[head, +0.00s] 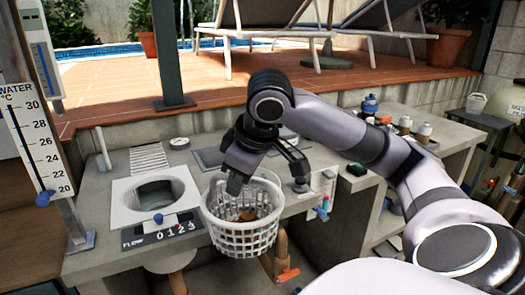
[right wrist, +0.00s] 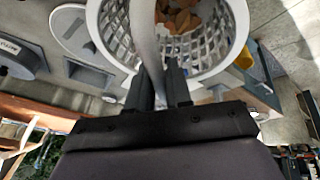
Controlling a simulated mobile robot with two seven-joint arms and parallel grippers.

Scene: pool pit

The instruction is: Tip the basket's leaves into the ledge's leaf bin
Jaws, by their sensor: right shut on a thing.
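The white slatted basket (head: 243,238) hangs upright at the counter's front edge in the head view. Brown and orange leaves show inside it, also in the right wrist view (right wrist: 178,16). My right gripper (head: 237,182) is over the basket's rim. In the right wrist view, its two dark fingers (right wrist: 160,90) are shut on the basket's pale handle (right wrist: 146,40). I cannot tell for sure which container is the leaf bin; a small white bucket (head: 476,104) stands at the far right. My left gripper is not in view.
A white square frame with a round opening (head: 154,194) is set in the counter left of the basket. Pipes with an orange valve (head: 287,274) are below. Bottles and small items (head: 405,125) stand on the counter at right. A thermometer post is at left.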

